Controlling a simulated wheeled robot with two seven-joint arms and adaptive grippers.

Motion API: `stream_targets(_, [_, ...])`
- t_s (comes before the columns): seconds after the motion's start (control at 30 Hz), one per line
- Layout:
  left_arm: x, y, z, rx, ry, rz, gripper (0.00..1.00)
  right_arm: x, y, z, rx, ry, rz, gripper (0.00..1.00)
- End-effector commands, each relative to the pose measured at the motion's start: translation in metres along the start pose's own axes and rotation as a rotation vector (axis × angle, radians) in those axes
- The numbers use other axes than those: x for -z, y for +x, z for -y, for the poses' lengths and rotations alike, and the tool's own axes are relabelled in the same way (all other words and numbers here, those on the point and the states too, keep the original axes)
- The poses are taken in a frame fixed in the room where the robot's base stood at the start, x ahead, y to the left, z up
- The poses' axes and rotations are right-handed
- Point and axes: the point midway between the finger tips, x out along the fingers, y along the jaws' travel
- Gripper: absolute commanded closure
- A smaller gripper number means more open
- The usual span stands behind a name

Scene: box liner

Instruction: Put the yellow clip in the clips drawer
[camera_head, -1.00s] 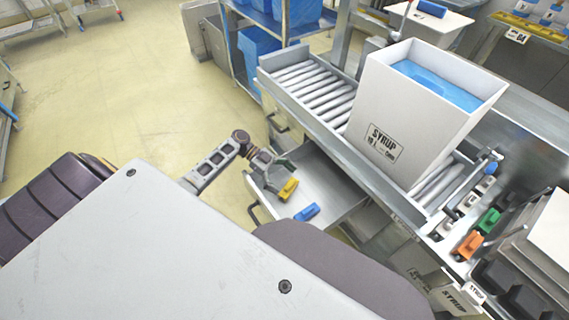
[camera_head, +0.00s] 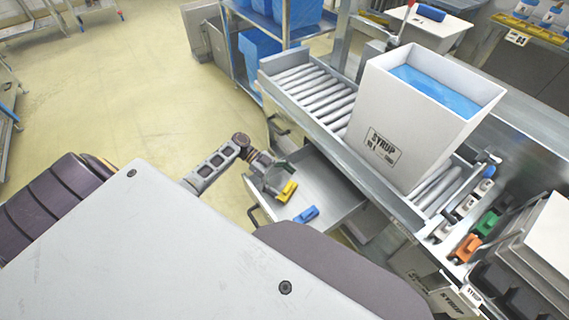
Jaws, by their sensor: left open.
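The yellow clip (camera_head: 287,191) is at the open drawer (camera_head: 325,184) under the roller conveyor, near the drawer's left side. A blue clip (camera_head: 306,214) lies in the same drawer, a little to the right and nearer. My left gripper (camera_head: 275,178) is open at the drawer, its fingers right beside the yellow clip. Whether a finger still touches the clip is too small to tell. My right gripper is not in view.
A white syrup box (camera_head: 420,115) with a blue liner stands on the roller conveyor (camera_head: 318,92). Green (camera_head: 486,223) and orange (camera_head: 466,248) clips sit on the bench at the right. A blue-bin rack (camera_head: 262,55) stands behind.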

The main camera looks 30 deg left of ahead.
Motion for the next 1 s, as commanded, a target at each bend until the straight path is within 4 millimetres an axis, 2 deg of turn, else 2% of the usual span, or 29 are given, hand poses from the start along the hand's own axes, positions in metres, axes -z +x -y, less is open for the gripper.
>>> stream_targets(0.13, [0.001, -0.022, 0.002, 0.004, 0.004, 0.001, 0.0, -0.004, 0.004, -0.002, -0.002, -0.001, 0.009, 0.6])
stream_targets(0.5, [0.002, -0.076, 0.003, 0.006, 0.008, 0.001, 0.0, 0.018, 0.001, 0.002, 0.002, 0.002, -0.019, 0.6])
stream_targets(0.7, [0.002, -0.103, 0.003, 0.006, 0.008, -0.001, 0.0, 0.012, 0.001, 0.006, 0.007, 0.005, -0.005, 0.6])
stream_targets(0.83, [0.003, -0.115, 0.003, 0.007, 0.009, -0.001, 0.0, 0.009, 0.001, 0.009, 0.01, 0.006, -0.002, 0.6])
stream_targets(1.0, [0.003, -0.122, 0.003, 0.005, 0.009, -0.002, 0.0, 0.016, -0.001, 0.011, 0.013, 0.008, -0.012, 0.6])
